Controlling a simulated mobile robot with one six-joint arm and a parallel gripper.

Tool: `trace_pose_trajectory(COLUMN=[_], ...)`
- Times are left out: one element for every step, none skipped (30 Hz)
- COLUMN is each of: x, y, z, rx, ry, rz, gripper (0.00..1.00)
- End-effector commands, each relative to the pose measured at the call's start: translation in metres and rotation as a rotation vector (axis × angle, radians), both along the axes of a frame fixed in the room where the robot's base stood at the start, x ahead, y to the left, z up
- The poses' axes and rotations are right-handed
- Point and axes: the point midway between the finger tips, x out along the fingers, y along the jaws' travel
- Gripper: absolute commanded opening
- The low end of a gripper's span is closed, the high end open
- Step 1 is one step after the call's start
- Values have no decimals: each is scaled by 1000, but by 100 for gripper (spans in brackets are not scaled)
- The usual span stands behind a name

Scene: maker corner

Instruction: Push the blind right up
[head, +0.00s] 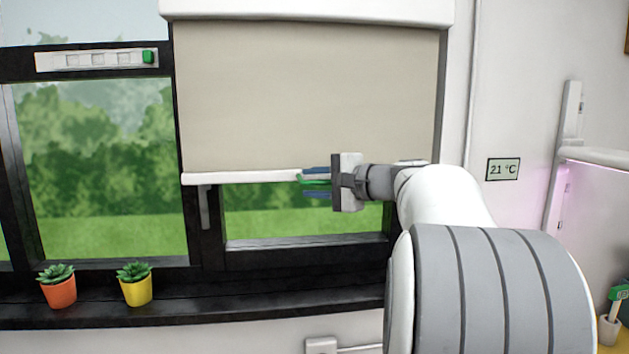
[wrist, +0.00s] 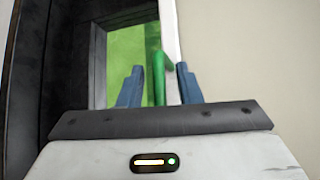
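The beige blind (head: 305,95) hangs from a white box over the right window and covers roughly its upper two thirds. Its white bottom bar (head: 235,178) is level; it also shows in the wrist view (wrist: 170,30). A green tab (head: 312,181) sits at the bar; it also shows in the wrist view (wrist: 158,62). My gripper (head: 306,183) is at the bar, with one blue finger above the tab and one below it. In the wrist view the gripper (wrist: 160,80) is open, the tab between its fingers with small gaps seeming to show on both sides.
A window handle (head: 205,207) hangs on the dark frame left of my gripper. Two potted succulents, orange (head: 59,292) and yellow (head: 136,290), stand on the dark sill (head: 220,302). A thermometer display (head: 503,169) is on the right wall.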

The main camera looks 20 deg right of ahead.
Motion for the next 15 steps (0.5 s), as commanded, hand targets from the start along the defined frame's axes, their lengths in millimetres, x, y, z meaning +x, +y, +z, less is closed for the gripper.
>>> trace_pose_trajectory(x=[1,1,2,2,2,1,1,1,1,1,1,1,1,1,1], y=[1,1,1,1,1,1,1,1,1,1,1,1,1,1,1], z=[0,0,0,0,0,0,0,0,0,0,0,0,0,0,0], rx=[0,0,-1,-1,-1,-1,-1,-1,-1,-1,-1,-1,-1,-1,-1], ry=[0,0,0,0,0,0,0,0,0,0,0,0,0,0,0], rz=[0,0,-1,-1,-1,-1,0,0,0,0,0,0,0,0,0], gripper=[31,31,31,31,31,31,31,31,27,25,22,19,17,14,11])
